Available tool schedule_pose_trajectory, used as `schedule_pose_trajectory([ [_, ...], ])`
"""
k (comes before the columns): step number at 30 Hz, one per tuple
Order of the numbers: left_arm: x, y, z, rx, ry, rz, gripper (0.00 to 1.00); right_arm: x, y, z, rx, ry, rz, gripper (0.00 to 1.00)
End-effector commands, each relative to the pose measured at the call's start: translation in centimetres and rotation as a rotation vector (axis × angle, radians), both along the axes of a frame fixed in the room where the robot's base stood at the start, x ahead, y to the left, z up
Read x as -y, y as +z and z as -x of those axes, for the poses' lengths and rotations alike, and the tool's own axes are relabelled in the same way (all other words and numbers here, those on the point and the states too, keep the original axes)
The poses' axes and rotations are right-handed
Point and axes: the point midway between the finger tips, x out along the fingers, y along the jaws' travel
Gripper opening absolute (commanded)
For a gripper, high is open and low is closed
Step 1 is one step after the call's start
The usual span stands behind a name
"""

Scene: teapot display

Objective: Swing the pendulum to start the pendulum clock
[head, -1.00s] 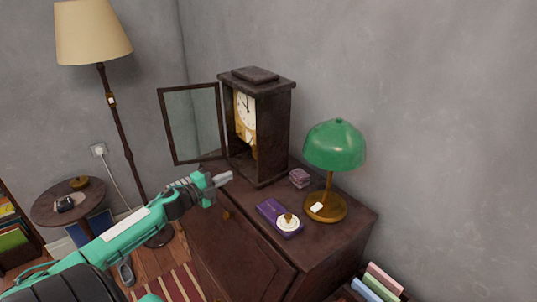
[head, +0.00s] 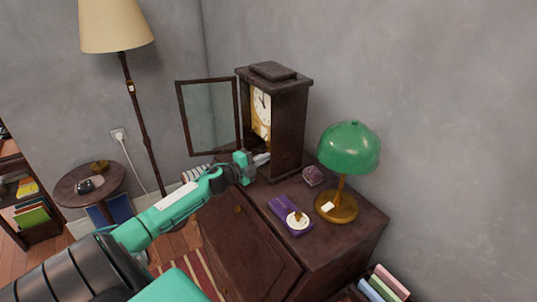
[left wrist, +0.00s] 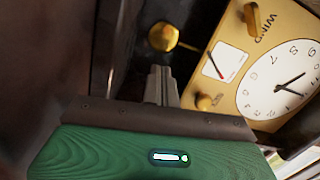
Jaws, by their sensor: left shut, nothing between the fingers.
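The pendulum clock (head: 279,130) is a dark wooden case standing on the cabinet, with its glass door (head: 210,118) swung open to the left. Its white dial (head: 262,106) and gold plate show inside; in the left wrist view the dial (left wrist: 285,85) is at the right, turned on its side. A round gold disc on a rod, which looks like the pendulum (left wrist: 163,37), shows at upper middle there. My left gripper (head: 264,158) is shut and empty at the case's lower opening. Its fingertips (left wrist: 161,72) are just below the disc, seemingly apart from it. My right gripper is not seen.
A green lamp (head: 348,150), a purple box (head: 284,208) with a small white-and-gold item, and a small stack (head: 313,176) stand on the cabinet (head: 330,240) right of the clock. A floor lamp (head: 137,110) and round side table (head: 75,191) are at left.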

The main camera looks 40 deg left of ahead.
Motion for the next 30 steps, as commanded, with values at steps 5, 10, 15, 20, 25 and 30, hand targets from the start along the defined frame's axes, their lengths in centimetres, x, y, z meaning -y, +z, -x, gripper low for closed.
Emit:
schedule_pose_trajectory([
  [5, 0.2, 0.1, -1.6, 0.001, 0.002, 0.002, 0.0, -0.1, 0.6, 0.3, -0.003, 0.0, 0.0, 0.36],
  [10, 0.4, 0.0, -2.2, 0.001, 0.001, 0.001, 0.0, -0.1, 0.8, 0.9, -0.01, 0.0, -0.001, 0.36],
  [15, 0.4, -0.1, -2.3, 0.0, 0.001, 0.001, 0.0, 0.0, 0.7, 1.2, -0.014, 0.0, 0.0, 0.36],
  [20, 0.4, -0.1, -2.3, 0.0, 0.001, 0.001, 0.0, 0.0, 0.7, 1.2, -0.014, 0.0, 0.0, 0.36],
  [25, 0.2, -0.5, -2.4, 0.008, 0.001, -0.029, 0.0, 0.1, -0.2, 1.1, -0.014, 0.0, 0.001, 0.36],
  [30, -0.6, -1.0, -2.6, 0.036, 0.001, -0.12, 0.0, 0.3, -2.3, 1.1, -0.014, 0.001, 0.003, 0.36],
])
